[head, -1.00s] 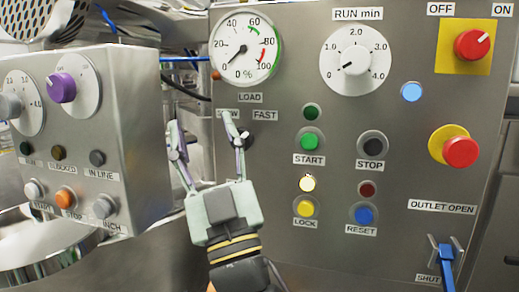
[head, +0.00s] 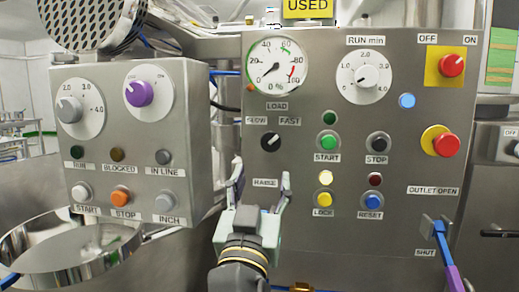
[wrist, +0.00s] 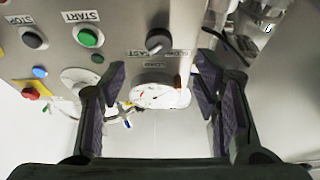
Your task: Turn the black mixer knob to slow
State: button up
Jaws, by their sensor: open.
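The black mixer knob (head: 270,141) is on the large steel panel, below the SLOW (head: 257,120) and FAST (head: 290,121) labels. Its pale pointer mark leans up and right, toward FAST. My gripper (head: 260,178) is open and empty, with its fingertips below the knob in the head view and the RAISE label between them. In the wrist view, where the panel appears upside down, the knob (wrist: 158,41) lies beyond the open fingers (wrist: 160,80), apart from them. Nothing hides the knob in either view.
The load gauge (head: 276,66) is above the knob. START (head: 328,140) and STOP (head: 378,142) buttons are to its right. A smaller control box (head: 130,145) with a purple knob (head: 139,93) juts out at left. A blue-handled lever (head: 440,240) is at lower right.

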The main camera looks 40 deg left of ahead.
aim_at(271, 145)
jog(key=p+x, duration=0.4)
jog(key=x, duration=0.6)
jog(key=shift+w+a, duration=0.1)
jog(key=shift+w, duration=0.15)
jog(key=shift+c, duration=0.6)
jog(key=c, duration=1)
